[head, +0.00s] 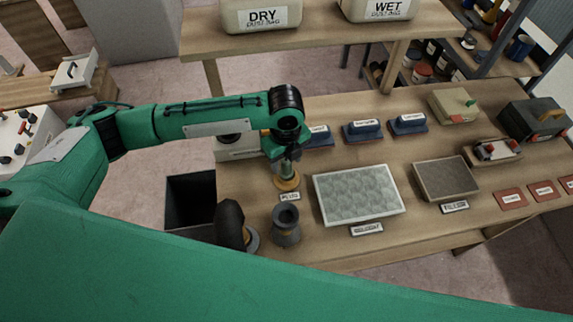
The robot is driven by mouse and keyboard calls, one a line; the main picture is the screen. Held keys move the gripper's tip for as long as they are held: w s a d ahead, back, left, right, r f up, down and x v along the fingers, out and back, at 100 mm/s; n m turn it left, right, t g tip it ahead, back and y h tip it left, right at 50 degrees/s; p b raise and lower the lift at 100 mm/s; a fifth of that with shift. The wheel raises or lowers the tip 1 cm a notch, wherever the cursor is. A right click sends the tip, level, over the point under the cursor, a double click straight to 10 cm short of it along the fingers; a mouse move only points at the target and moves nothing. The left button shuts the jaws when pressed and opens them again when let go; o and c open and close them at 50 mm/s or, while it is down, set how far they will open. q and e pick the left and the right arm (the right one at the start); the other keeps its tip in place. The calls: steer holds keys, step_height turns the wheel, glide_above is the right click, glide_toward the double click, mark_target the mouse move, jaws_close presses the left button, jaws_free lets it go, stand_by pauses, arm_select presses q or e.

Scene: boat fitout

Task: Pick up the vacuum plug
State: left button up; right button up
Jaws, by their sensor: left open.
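My left gripper (286,160) comes down from the green arm near the table's left edge. It is open, and its fingers are small and dark here. Directly below and between them is a small greenish upright piece (287,170) on a round wooden base (287,183), which seems to be the vacuum plug on its stand. A small label (290,196) in front appears to read "PLUG". The fingers partly hide the piece, and I cannot tell whether they touch it. My right gripper is not in view.
A grey flared fitting (286,226) and a dark hose end (231,222) stand close in front. A pale textured panel (358,194) lies to the right, with a brown panel (445,178) beyond. Blue-based blocks (362,131) line the back. An upper shelf (320,33) holds dust bins.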

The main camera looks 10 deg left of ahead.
arm_select(q)
steer(key=shift+f, duration=0.95)
jaws_close()
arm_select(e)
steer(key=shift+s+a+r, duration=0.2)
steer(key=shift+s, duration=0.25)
arm_select(q)
steer(key=shift+r, duration=0.2)
step_height(320, 180, up, 20)
steer(key=b, duration=0.2)
steer(key=shift+f, duration=0.15)
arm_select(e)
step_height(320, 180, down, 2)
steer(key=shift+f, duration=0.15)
